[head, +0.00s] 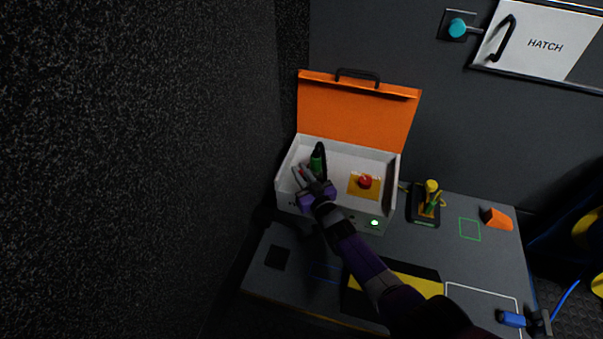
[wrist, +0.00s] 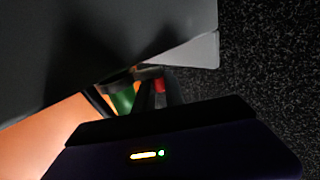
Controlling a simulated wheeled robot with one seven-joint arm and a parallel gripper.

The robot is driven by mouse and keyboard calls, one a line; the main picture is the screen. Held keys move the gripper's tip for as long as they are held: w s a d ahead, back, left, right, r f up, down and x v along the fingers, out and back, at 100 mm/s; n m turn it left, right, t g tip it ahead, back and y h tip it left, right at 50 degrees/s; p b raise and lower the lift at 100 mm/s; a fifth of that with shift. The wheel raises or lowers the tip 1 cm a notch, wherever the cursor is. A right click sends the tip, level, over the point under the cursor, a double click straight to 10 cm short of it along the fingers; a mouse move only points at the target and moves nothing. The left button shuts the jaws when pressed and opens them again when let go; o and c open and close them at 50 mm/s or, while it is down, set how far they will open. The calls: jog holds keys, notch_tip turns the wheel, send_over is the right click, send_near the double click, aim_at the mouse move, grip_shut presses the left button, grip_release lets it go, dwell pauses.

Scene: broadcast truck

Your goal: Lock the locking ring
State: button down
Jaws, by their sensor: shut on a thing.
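The green ring-shaped part (head: 317,161), which I take to be the locking ring, stands with a dark top inside the left part of the white case (head: 388,211). My gripper (head: 299,173) reaches into the case just left of it. In the wrist view the green part (wrist: 123,98) shows beside my grey fingers (wrist: 160,92). A small red piece (wrist: 159,85) shows between the fingers, which are shut on it. It seems to be a tab of the ring, but the join is hidden. Whether the ring is locked cannot be told.
The case's orange lid (head: 355,112) stands open. A red button (head: 365,181) sits on a yellow plate inside, and a green light (head: 375,223) glows on its front. A yellow-topped device (head: 431,190) and an orange wedge (head: 497,219) stand right. A dark wall is close on the left.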

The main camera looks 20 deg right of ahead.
jog(key=shift+w+m+h, duration=0.1)
jog(key=shift+m+h, duration=0.3)
jog(key=shift+h, duration=0.1)
jog(key=c, duration=1.7)
grip_release()
jog(key=shift+a, duration=0.1)
jog(key=s+p, duration=0.1)
jog(key=s, duration=0.1)
jog(key=s+p, duration=0.3)
jog(key=s, duration=0.1)
jog(key=shift+s+d+r, duration=0.2)
jog(key=shift+s+d, duration=0.05)
jog(key=shift+s, duration=0.05)
jog(key=shift+s+f+p, duration=0.15)
jog(key=shift+s+p, duration=0.15)
jog(key=shift+s, duration=0.3)
jog(key=shift+f, duration=0.15)
